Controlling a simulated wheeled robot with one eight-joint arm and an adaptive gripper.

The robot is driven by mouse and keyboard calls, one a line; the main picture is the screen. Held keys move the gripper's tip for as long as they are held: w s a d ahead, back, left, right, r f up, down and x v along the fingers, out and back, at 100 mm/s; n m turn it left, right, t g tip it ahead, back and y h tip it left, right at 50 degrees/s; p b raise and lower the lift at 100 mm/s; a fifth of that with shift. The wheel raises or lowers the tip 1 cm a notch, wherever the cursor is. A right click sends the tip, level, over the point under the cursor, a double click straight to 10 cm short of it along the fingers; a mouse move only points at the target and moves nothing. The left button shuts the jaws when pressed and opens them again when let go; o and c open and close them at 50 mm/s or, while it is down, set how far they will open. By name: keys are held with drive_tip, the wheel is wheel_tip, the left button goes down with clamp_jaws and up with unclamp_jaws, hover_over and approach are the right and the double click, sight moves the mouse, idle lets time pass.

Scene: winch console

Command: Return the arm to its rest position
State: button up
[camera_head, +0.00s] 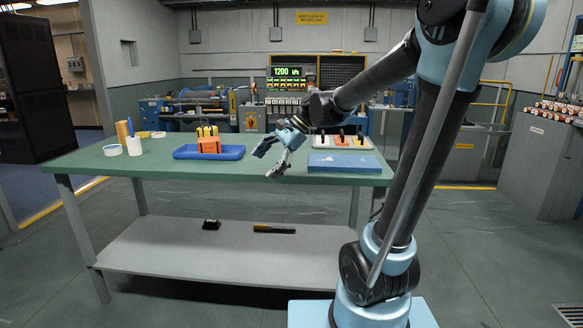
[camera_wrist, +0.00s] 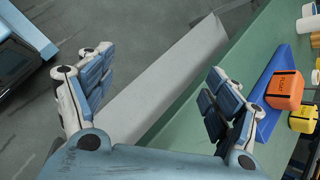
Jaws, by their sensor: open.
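My gripper (camera_head: 272,164) is open and empty. In the head view it hangs in front of the green table's (camera_head: 110,177) near edge, between the blue tray (camera_head: 193,152) and the blue box or folder (camera_head: 343,165). My arm reaches out from the right and bends down to it. In the wrist view the two fingers of my gripper (camera_wrist: 155,100) stand wide apart, with the grey lower shelf (camera_wrist: 165,85) and the green tabletop edge showing between and beyond them.
An orange block (camera_head: 209,145) with yellow parts sits in the blue tray; it also shows in the wrist view (camera_wrist: 285,90). Tape rolls and a white cup (camera_head: 134,146) stand at left. The floor right of the table is clear.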

drive_tip(key=s+d+f+n+t+h, duration=0.1)
drive_tip(key=s+d+f+n+h, duration=0.1)
drive_tip(key=s+d+f, duration=0.3)
drive_tip(key=s+d+f+n+t+h, duration=0.1)
drive_tip(key=s+d+f+n+h, duration=0.2)
drive_tip(key=d, duration=1)
drive_tip(key=s+d+f+n+t+h, duration=0.1)
drive_tip(key=s+d+f+n+h, duration=0.2)
drive_tip(key=s+d+f, duration=0.6)
drive_tip(key=shift+s+n, duration=0.45)
drive_tip(key=shift+n, duration=0.75)
drive_tip(key=shift+w+f, duration=0.2)
drive_tip(key=shift+w, duration=0.2)
